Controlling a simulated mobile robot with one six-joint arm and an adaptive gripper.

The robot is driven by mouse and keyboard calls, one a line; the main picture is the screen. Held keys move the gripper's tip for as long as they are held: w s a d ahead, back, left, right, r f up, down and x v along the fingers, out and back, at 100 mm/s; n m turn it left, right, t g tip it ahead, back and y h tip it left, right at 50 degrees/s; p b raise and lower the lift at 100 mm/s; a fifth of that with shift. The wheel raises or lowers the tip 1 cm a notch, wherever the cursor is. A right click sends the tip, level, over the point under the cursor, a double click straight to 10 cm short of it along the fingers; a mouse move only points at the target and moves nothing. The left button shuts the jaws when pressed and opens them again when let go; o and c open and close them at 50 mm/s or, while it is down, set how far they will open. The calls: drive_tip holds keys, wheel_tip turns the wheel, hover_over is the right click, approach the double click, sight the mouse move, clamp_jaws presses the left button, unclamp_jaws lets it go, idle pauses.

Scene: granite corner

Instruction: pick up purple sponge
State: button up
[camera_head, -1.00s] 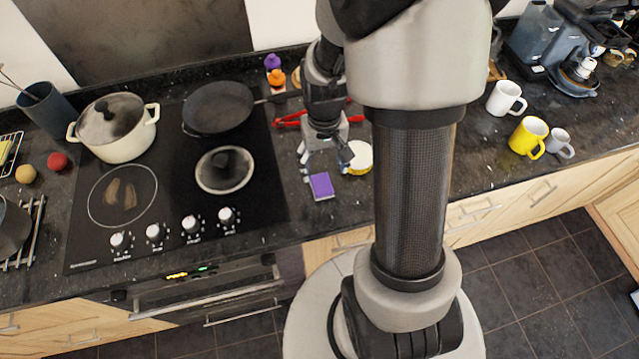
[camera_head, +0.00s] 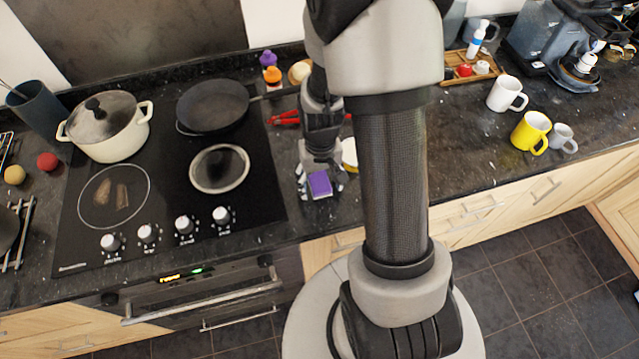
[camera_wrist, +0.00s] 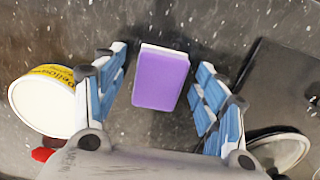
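The purple sponge (camera_head: 320,184) lies on the dark granite counter, right of the cooktop. It has a purple face and a pale layer along one edge. My gripper (camera_head: 321,190) is over it, with a finger on each side. In the wrist view the sponge (camera_wrist: 161,77) sits between the open fingers of my gripper (camera_wrist: 160,90). Gaps show on both sides, so neither finger appears to touch it. The whole purple face is visible there.
A white-and-yellow tub (camera_wrist: 45,100) stands close beside one finger. The black cooktop (camera_head: 150,240) with a pan (camera_head: 212,107) and pot (camera_head: 108,127) is to the left. Red-handled tool (camera_head: 285,118) lies behind. Mugs (camera_head: 530,132) stand far right.

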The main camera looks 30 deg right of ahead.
sight(320, 184)
drive_tip(key=c, duration=0.9)
drive_tip(key=shift+r, duration=0.15)
wheel_tip(320, 184, up, 20)
drive_tip(key=p, duration=0.5)
drive_tip(key=shift+p, duration=0.35)
